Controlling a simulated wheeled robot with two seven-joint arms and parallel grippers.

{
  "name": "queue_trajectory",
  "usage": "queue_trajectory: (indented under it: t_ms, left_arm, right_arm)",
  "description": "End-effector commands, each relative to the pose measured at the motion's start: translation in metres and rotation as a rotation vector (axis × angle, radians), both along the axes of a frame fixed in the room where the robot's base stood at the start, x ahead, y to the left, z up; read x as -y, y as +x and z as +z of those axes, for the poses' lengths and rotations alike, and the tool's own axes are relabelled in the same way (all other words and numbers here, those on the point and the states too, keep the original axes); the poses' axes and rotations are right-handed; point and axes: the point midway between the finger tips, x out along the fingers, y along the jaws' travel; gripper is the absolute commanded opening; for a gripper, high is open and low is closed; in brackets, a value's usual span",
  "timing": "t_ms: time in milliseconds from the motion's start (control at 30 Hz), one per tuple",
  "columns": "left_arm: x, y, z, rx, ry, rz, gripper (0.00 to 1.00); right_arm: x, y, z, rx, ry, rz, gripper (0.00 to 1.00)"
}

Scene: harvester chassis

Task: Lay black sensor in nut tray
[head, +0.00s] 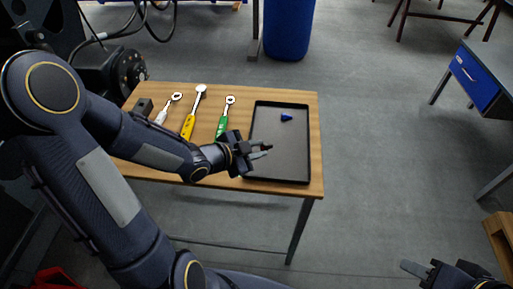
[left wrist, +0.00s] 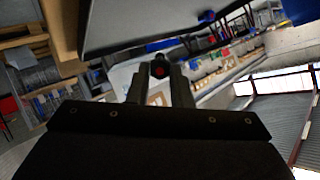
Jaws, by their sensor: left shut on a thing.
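The nut tray (head: 309,150) is a shallow black tray on the right part of the wooden table. A small blue piece (head: 287,118) lies in its far half. My left gripper (head: 266,151) is over the tray's near left part. In the left wrist view its fingers (left wrist: 158,82) are shut on the black sensor (left wrist: 159,68), a small dark round part with a red spot. The sensor is hard to make out in the head view. The gap between tray and sensor cannot be judged. My right gripper (head: 418,268) is at the bottom right, away from the table; its opening is unclear.
A white-handled tool (head: 162,115), a yellow-handled tool (head: 188,127) and a green-handled tool (head: 222,127) lie left of the tray on the table (head: 215,92). A small dark block (head: 143,106) sits at the left. A blue barrel (head: 288,30) stands behind. The tray's middle looks clear.

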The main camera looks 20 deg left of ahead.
Motion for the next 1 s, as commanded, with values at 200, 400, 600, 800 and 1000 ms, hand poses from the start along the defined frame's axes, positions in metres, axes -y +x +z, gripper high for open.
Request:
queue_trajectory:
  t_ms: [200, 400, 600, 800, 1000]
  left_arm:
    - [0.000, 0.000, -0.028, 0.001, -0.001, 0.000, 0.00]
    - [0.000, 0.000, -0.047, 0.001, -0.001, 0.000, 0.00]
    - [0.000, 0.000, -0.058, 0.001, -0.001, 0.000, 0.00]
    - [0.000, 0.000, -0.059, 0.001, -0.001, 0.000, 0.00]
    - [0.000, 0.000, -0.058, 0.000, 0.000, 0.000, 0.28]
  right_arm:
    - [0.000, 0.000, -0.028, 0.000, 0.000, 0.000, 0.36]
    - [0.000, 0.000, -0.047, 0.000, 0.000, 0.000, 0.36]
    - [0.000, 0.000, -0.058, 0.000, 0.000, 0.000, 0.36]
    - [0.000, 0.000, -0.058, 0.000, 0.000, 0.000, 0.36]
    - [0.000, 0.000, -0.058, 0.000, 0.000, 0.000, 0.36]
